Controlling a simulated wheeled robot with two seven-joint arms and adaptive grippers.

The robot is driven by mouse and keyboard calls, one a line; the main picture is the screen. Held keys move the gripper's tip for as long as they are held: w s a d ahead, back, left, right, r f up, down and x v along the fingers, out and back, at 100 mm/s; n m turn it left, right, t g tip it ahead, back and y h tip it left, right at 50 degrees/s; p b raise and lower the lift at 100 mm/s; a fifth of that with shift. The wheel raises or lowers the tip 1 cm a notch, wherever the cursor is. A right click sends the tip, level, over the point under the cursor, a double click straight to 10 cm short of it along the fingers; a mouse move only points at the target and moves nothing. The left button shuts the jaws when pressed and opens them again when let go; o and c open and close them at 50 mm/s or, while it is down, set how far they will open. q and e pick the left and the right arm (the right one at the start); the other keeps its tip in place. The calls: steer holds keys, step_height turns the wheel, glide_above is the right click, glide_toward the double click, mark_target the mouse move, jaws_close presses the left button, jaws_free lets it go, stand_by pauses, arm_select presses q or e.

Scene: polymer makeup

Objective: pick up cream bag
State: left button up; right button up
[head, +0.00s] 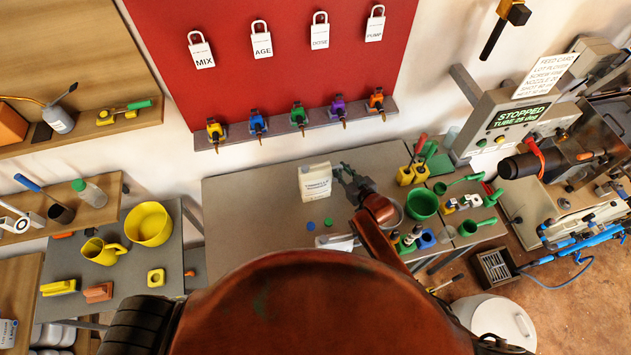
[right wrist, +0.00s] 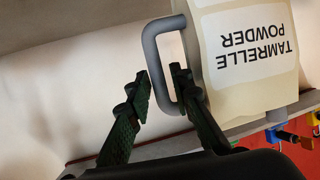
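The cream bag (head: 315,182) stands on the grey table in the head view, with a white label on its front. In the right wrist view the bag (right wrist: 246,85) appears upside down, its label reading "TAMRELLE POWDER", and a grey loop handle (right wrist: 152,62) sticks out from its side. My right gripper (head: 345,172) is just right of the bag in the head view. In the right wrist view its fingers (right wrist: 161,92) are apart, one on each side of the handle's outer bar. Whether either finger touches the handle cannot be told. My left gripper is not in view.
Blue and green caps (head: 311,226) lie on the table in front of the bag. A green bowl (head: 422,204) and yellow holders (head: 405,175) stand to the right of my right arm. The table (head: 245,205) left of the bag is clear. A red board hangs behind.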

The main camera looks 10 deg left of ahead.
steer(key=shift+c, duration=0.7)
jaws_close()
steer(key=shift+w+a+r, duration=0.1)
steer(key=shift+r, duration=0.15)
